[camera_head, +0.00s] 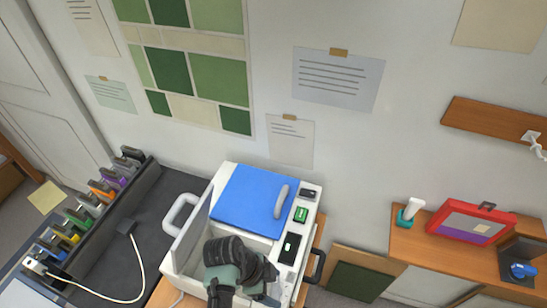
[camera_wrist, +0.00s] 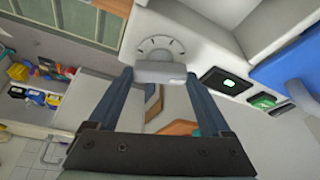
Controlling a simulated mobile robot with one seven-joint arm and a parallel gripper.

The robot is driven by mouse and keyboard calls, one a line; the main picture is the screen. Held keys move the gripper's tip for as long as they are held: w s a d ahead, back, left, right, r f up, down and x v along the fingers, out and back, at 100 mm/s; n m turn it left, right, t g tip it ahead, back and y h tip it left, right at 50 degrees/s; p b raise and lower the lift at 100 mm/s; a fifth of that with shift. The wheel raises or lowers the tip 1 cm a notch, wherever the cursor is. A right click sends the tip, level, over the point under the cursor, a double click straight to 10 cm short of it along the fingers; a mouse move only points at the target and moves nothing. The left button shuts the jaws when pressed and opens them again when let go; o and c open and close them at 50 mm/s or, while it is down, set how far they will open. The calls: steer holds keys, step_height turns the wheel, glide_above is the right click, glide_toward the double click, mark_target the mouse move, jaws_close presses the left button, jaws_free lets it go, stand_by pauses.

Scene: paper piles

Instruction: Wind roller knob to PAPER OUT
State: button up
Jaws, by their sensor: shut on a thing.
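The white machine (camera_head: 304,222) with a blue lid stands on a surface below the wall papers. In the wrist view, the roller knob (camera_wrist: 160,72) is a grey bar in front of a round, pale marked dial (camera_wrist: 162,46) on the machine's white side. My gripper (camera_wrist: 159,76) has one finger at each end of the bar and is shut on it. The dial marks are too small to read, so I cannot tell where PAPER OUT lies. In the head view, my dark gripper and wrist (camera_head: 238,268) cover the machine's front, and the knob is hidden.
The blue lid (camera_head: 252,200) carries a grey handle. A green button (camera_head: 301,214) and dark panels line the machine's right edge. A dark rack (camera_head: 112,205) with coloured items and a white cable (camera_head: 139,262) lies left. A wooden shelf (camera_head: 408,246) with a red case (camera_head: 470,224) stands right.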

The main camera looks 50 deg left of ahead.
steer(key=shift+a+m+g+h+b, duration=0.1)
steer(key=shift+m+g+h+b, duration=0.35)
steer(key=shift+m, duration=0.85)
steer(key=o, duration=1.2)
steer(key=shift+c, duration=0.2)
steer(key=shift+r, duration=0.1)
steer(key=shift+a+r+b, duration=0.2)
steer(key=shift+r+b, duration=0.1)
steer(key=shift+r, duration=0.05)
steer(key=p+v, duration=0.4)
steer(key=v, duration=0.8)
steer(key=shift+p, duration=0.35)
